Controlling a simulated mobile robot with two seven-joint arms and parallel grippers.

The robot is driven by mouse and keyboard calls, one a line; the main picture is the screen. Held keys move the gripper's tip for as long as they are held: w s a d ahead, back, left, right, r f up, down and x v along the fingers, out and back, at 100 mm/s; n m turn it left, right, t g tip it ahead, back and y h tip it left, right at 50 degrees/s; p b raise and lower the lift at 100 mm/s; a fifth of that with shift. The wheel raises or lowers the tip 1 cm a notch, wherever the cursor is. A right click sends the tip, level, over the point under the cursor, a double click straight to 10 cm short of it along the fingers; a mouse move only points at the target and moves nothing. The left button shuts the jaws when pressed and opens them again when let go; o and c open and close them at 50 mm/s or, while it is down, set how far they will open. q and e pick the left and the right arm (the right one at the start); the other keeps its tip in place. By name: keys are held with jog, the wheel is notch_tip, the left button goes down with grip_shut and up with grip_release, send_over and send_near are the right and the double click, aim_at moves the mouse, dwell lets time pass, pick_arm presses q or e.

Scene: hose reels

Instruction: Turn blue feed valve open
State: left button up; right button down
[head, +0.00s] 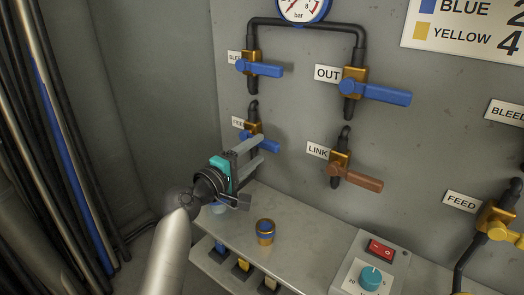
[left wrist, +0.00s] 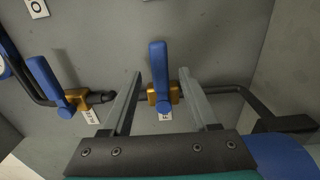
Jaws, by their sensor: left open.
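The blue feed valve has a brass body (head: 254,127) and a blue lever (head: 266,144) pointing right, crosswise to its vertical black pipe. A partly covered label beginning "FEE" (head: 238,122) is beside it. My left gripper (head: 262,151) is open at this valve. In the left wrist view, the blue lever (left wrist: 159,70) stands between the two spread fingers of my left gripper (left wrist: 161,88), with a visible gap on each side. The brass body (left wrist: 172,93) also shows between the fingers. My right gripper is not in view.
Another blue-lever valve (head: 255,67) is just above, and the OUT valve (head: 372,92) is upper right. The brown-lever LINK valve (head: 354,178) is to the right.

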pick_arm(q)
jog(key=shift+b+x, duration=0.35)
jog(key=shift+x, duration=1.1)
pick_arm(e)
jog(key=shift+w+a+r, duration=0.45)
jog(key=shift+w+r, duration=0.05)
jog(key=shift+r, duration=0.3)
pick_arm(q)
grip_shut()
